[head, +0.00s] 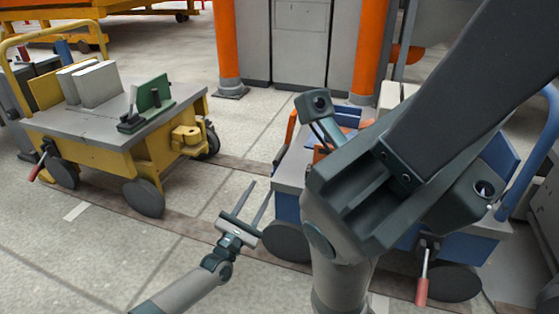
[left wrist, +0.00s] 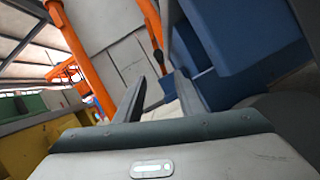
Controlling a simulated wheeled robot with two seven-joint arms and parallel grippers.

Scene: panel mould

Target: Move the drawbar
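My left gripper (head: 262,187) is open and empty, low over the floor between the two carts. In the left wrist view its two fingers (left wrist: 160,76) stand apart with nothing held between them. The blue cart (head: 288,205) is just right of it, partly hidden behind my other arm. An orange bar-like part (head: 291,124) shows at the blue cart's far left edge; I cannot tell whether it is the drawbar. The yellow cart (head: 105,155) stands to the left, with a yellow coupling block (head: 187,136) on its near right end. My right gripper is not in view.
Orange posts (head: 228,45) and grey cabinets (head: 300,40) stand behind. A red-handled lever (head: 422,285) hangs on the blue cart's near side. The blue cart's side (left wrist: 230,40) is close in the left wrist view. Tiled floor (head: 215,195) lies clear between the carts.

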